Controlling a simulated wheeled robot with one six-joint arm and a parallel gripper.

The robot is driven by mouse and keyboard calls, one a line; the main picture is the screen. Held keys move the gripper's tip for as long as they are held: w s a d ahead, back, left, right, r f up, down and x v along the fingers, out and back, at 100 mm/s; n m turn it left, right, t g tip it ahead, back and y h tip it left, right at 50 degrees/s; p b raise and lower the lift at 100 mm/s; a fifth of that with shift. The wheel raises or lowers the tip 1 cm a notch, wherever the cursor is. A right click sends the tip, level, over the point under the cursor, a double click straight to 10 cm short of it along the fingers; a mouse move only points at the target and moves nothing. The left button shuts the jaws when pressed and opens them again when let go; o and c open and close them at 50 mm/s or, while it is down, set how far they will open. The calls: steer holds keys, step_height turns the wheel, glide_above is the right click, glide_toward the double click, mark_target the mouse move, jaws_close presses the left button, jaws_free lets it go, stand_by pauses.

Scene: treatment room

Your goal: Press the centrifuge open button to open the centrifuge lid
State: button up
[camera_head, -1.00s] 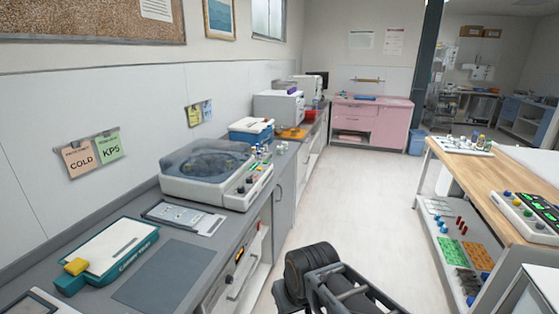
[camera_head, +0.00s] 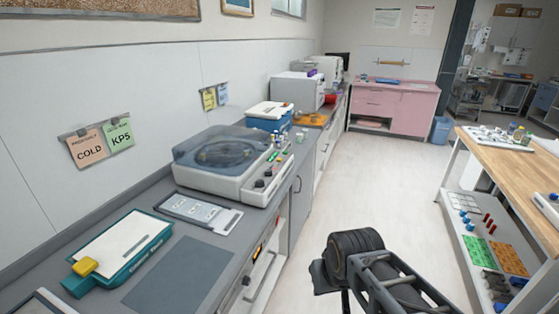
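The centrifuge (camera_head: 215,182) stands on the grey counter at the left. It is a white box with a dark see-through lid (camera_head: 222,150), which is down. A rotor shows dimly through the lid. Its control panel (camera_head: 272,175) slopes along the right side, with dark knobs and small green and red buttons. The labels are too small to read, so I cannot tell which is the open button. Part of my arm shows at the bottom centre, over the floor and apart from the centrifuge. My gripper's fingertips are not in view.
A clipboard-like panel (camera_head: 198,210), a grey mat (camera_head: 180,275) and a teal-edged tray (camera_head: 120,250) with a yellow block lie on the counter nearer me. A blue box (camera_head: 268,122) stands behind the centrifuge. A wooden table (camera_head: 515,165) is at the right. The aisle floor between is clear.

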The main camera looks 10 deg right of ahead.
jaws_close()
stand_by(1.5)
